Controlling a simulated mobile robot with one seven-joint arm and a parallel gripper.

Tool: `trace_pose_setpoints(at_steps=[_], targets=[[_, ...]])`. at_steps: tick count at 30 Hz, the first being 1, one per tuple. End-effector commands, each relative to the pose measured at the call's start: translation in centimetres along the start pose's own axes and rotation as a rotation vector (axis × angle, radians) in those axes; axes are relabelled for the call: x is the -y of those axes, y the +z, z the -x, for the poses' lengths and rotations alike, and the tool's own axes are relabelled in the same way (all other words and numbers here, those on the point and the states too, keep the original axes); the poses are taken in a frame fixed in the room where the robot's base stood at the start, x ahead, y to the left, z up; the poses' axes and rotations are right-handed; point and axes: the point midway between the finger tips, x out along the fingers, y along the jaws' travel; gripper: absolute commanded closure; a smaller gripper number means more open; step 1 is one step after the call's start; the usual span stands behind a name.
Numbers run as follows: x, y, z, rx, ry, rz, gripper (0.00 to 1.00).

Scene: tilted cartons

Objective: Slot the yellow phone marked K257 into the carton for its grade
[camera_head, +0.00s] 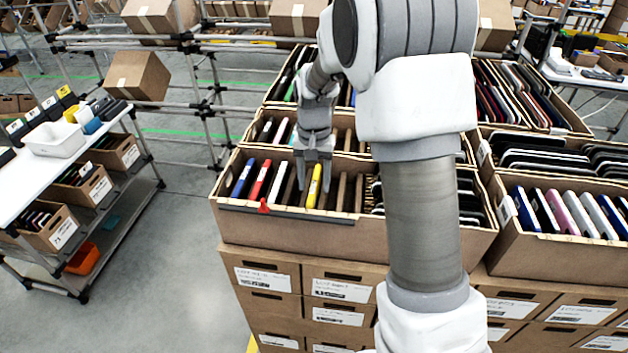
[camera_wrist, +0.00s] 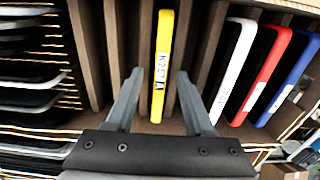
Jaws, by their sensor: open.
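The yellow phone (camera_head: 315,188) stands upright in a slot of the front carton (camera_head: 300,228). In the wrist view the yellow phone (camera_wrist: 162,60) has a white label reading K257, with part of the print unclear. My gripper (camera_head: 313,178) is above the phone, pointing down. In the wrist view my gripper (camera_wrist: 159,73) is open, with one finger on each side of the phone's lower part in the picture. Gaps show between fingers and phone, so it does not look gripped. Which carton is for its grade cannot be read.
In the same carton stand a white phone (camera_wrist: 234,72), a red phone (camera_wrist: 262,75) and a blue phone (camera_wrist: 290,78), with brown dividers between. Dark phones fill its other side. Another carton (camera_head: 570,252) with several phones stands right.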

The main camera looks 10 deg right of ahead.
Motion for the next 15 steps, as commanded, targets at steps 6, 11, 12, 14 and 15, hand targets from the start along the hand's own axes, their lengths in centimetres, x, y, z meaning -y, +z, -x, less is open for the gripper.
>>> trace_pose_setpoints(at_steps=[6, 11, 12, 14, 15], targets=[[0.0, 0.0, 0.9, -0.001, -0.001, 0.000, 0.47], [0.1, -0.1, 3.9, -0.005, -0.002, 0.000, 0.47], [0.1, -0.1, 4.9, -0.006, -0.003, 0.000, 0.47], [0.1, -0.1, 6.4, -0.006, -0.003, 0.000, 0.47], [0.1, -0.1, 7.4, -0.006, -0.003, 0.000, 0.47]])
